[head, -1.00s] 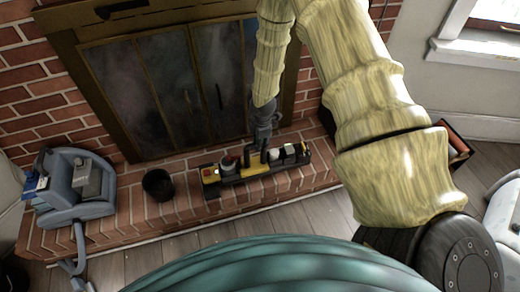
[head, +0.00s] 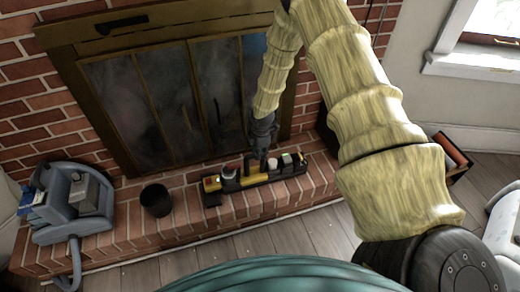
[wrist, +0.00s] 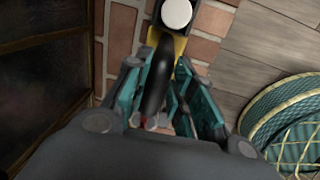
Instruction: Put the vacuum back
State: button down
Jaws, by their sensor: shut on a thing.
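A blue-grey canister vacuum (head: 75,212) with a hose sits at the left end of the brick hearth in the head view. My gripper (head: 262,150) is away from it, to the right, in front of the fireplace doors. It is shut on the black handle of a long yellow-and-black caddy (head: 228,186) that carries several small items. In the wrist view the fingers of my gripper (wrist: 160,112) stand on both sides of this curved black handle (wrist: 159,78). I cannot tell whether the caddy rests on the hearth or is slightly raised.
A black bucket (head: 156,201) stands on the brick hearth (head: 115,235) between vacuum and caddy. The fireplace doors (head: 170,100) are close behind. A box (head: 452,152) is on the floor at right. Wooden floor lies in front.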

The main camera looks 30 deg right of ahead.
jog(key=c, duration=1.2)
grip_release()
jog(key=shift+c, duration=0.2)
notch_tip(320, 180, up, 12)
jog(key=s, duration=0.1)
jog(key=s+a+f+m+y, duration=0.1)
jog(key=s+a+f+m, duration=0.3)
jog(key=s, duration=0.3)
jog(key=s+a+f+m+p, duration=0.1)
jog(key=s+a+f, duration=0.3)
jog(key=s+a, duration=0.2)
jog(key=s+a+f+m+y, duration=0.1)
jog(key=s+a+f+m, duration=0.3)
jog(key=s, duration=0.3)
jog(key=s+a+m+h, duration=0.1)
jog(key=s+a+m, duration=0.1)
jog(key=s, duration=0.7)
jog(key=s+a+m+g, duration=0.1)
jog(key=s+m, duration=0.3)
jog(key=s, duration=0.6)
jog(key=shift+s+a+f+h, duration=0.3)
jog(key=shift+a+f+h, duration=0.1)
jog(key=shift+a+f, duration=0.05)
